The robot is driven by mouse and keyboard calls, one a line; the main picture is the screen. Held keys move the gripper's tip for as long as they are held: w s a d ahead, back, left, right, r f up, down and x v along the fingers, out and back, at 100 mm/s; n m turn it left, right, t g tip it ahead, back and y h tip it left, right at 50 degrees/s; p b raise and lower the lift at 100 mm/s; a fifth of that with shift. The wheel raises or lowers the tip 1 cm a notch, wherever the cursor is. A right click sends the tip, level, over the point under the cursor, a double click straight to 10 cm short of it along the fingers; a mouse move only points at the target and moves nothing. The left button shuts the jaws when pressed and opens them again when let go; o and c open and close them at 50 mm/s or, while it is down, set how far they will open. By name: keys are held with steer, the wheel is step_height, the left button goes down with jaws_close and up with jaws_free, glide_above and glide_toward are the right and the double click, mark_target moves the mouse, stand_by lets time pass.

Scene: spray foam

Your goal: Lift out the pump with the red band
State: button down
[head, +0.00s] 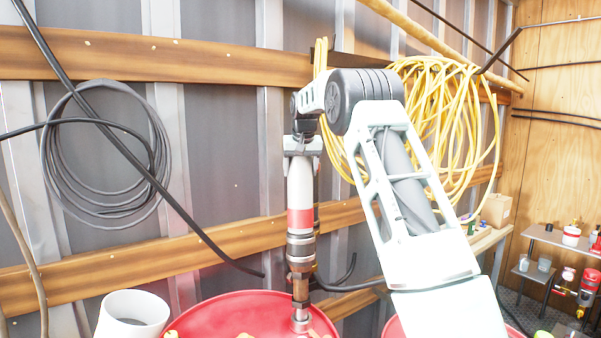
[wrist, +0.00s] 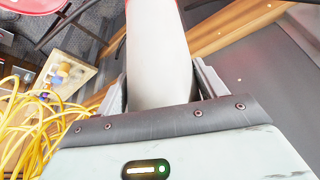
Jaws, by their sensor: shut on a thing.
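The pump (head: 300,198) with the red band stands upright in the head view, its lower end at the top of a red drum (head: 225,312). It has a pale upper body, a red band, and metal parts below. My gripper (head: 302,148) is shut on the pump's upper end from above. In the wrist view the pale pump body (wrist: 157,60) runs between the two fingers (wrist: 160,88). I cannot tell whether the pump's lower end is still inside the drum opening.
A white bucket (head: 132,314) stands left of the drum. A second red drum (head: 395,328) is partly hidden behind my arm. Yellow hose (head: 445,100) and black cable (head: 105,150) coils hang on the wall. Black hoses (head: 345,280) run close behind the pump. Shelves (head: 560,240) stand at right.

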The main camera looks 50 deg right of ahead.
steer(key=shift+r, duration=4.7)
steer(key=shift+s, duration=0.15)
